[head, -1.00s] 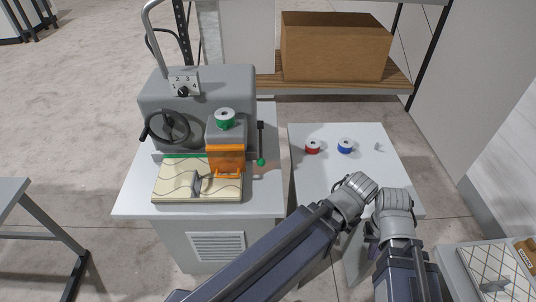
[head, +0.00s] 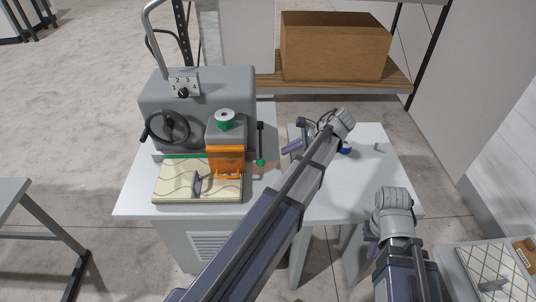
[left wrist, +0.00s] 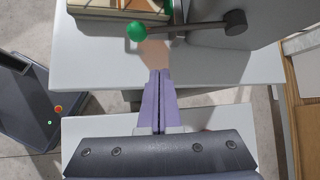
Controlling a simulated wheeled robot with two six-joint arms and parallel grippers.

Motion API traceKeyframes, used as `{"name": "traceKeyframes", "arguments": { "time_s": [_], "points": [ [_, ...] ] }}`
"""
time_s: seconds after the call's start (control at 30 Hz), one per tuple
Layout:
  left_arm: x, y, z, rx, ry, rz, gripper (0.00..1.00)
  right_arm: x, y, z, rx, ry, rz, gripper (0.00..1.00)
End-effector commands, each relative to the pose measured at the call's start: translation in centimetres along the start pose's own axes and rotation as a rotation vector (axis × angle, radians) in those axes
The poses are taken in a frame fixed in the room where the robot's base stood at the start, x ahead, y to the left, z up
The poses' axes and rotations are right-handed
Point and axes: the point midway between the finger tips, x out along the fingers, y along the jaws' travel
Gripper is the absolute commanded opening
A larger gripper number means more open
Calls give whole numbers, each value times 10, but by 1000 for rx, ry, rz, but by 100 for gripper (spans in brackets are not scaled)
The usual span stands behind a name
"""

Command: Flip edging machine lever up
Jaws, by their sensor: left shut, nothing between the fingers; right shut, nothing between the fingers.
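The edging machine (head: 190,95) is a grey unit on a white cabinet. Its lever (head: 261,143) is a dark rod on the right side, hanging down with a green ball knob (head: 261,162) at its lower end. In the left wrist view the lever (left wrist: 190,29) runs from a dark pivot at right to the green knob (left wrist: 137,31) at left. My left gripper (head: 284,151) is shut and empty, to the right of the lever and apart from it, its purple fingers (left wrist: 160,75) pointing toward the machine. My right gripper (head: 371,243) is shut, low at right, mostly hidden behind its wrist.
A white side table (head: 370,180) stands right of the cabinet, under my left arm. A blue spool (head: 345,150) on it is partly hidden by that arm. An orange guard (head: 226,160) and a quilted piece (head: 180,182) sit at the machine's front. A cardboard box (head: 335,45) is on the shelf behind.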

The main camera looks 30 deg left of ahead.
Motion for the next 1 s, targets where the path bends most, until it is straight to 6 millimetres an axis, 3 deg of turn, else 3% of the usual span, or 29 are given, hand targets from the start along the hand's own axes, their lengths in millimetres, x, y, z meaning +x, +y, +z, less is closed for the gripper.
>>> {"name": "traceKeyframes", "arguments": {
  "time_s": [0.17,0.4,0.73,0.8,1.0],
  "points": [
    [16,2,-2,-2,1,1,0,13,-1,-1,0,0,0,0],
    [60,3,-4,-3,1,1,0,46,-4,-3,2,0,0,0],
    [104,2,-3,-2,1,1,0,78,-7,-5,1,0,0,0],
    [92,-1,8,-1,2,0,0,61,-6,-4,1,0,0,0],
    [81,0,22,-1,2,0,0,45,-4,-3,1,0,0,0]
  ]
}}
